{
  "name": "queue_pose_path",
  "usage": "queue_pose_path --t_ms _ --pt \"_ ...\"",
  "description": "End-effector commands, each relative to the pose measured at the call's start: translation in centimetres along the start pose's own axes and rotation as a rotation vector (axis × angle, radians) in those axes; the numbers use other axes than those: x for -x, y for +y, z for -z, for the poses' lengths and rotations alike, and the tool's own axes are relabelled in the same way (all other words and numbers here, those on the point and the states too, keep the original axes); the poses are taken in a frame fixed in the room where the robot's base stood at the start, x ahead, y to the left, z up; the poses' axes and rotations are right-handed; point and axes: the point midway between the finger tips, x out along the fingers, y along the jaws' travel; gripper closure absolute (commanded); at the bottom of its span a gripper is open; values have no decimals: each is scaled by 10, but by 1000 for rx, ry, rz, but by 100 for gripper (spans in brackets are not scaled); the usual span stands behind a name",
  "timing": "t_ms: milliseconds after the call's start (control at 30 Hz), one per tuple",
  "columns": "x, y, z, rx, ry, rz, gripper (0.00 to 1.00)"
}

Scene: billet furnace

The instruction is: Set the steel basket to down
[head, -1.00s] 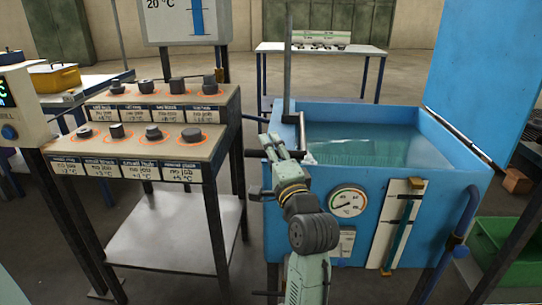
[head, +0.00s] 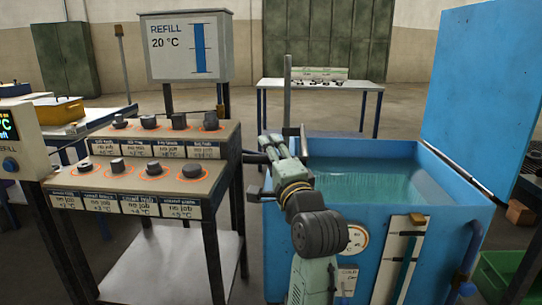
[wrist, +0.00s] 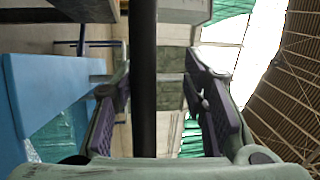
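The blue tank (head: 320,225) holds green water (head: 350,165). A ribbed, mesh-like patch shows at the water; I cannot clearly make out the steel basket there. A grey upright post (head: 287,95) stands at the tank's left back corner. My gripper (head: 269,147) is at the tank's left edge, by the short dark bar (head: 303,142) near the post. In the wrist view my gripper (wrist: 160,95) has its fingers spread, with a dark bar (wrist: 144,80) running between them and gaps at the sides. I cannot tell whether a finger touches it.
A panel of knobs (head: 150,150) stands close on the left, with a shelf (head: 170,265) below. The REFILL 20 °C sign (head: 187,48) is behind it. A blue upright panel (head: 490,90) rises at the tank's right. A green crate (head: 505,268) is at lower right.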

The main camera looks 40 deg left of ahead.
Motion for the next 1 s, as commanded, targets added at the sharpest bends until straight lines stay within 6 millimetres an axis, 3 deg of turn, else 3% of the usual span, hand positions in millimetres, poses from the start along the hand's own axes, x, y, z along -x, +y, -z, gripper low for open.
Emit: queue_pose_path --t_ms 1000 --pt "71 0 0 1 1 1 62"
